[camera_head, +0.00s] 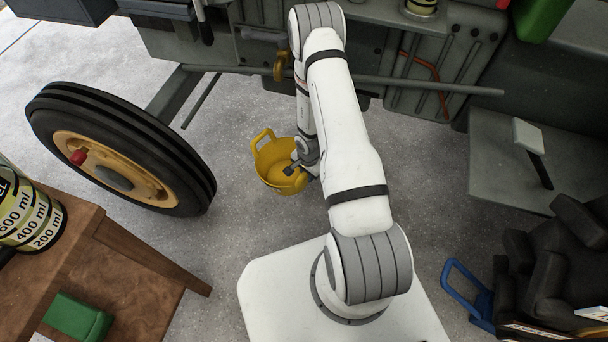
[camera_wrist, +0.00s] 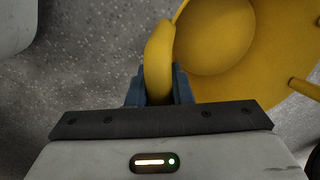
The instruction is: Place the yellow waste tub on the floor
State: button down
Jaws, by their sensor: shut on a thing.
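The yellow waste tub (camera_head: 275,160) is a round tub with loop handles, seen from above in the head view. It is in the open area between the tractor wheel and my base. My gripper (camera_head: 296,171) is at its right side, shut on one handle. In the wrist view, the dark fingers of my gripper (camera_wrist: 159,88) close around the yellow handle, and the tub (camera_wrist: 255,60) fills the upper right. Grey floor (camera_wrist: 80,75) shows beside it. I cannot tell whether the tub touches the floor or hangs just above it.
The tractor wheel (camera_head: 120,155) stands left of the tub, with the tractor body (camera_head: 440,65) behind. A wooden table (camera_head: 85,225) is at lower left. A blue-handled object (camera_head: 467,285) and a dark seat (camera_head: 560,250) are at right. Bare floor (camera_head: 235,215) lies around the tub.

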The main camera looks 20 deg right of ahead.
notch_tip(320, 180, down, 6)
jog(key=b, duration=0.1)
jog(key=shift+a+f+b, duration=0.2)
jog(key=shift+a+b, duration=0.05)
jog(key=shift+b, duration=0.1)
jog(key=shift+f+b, duration=1.1)
jog(key=shift+b, duration=0.7)
dwell(0.6)
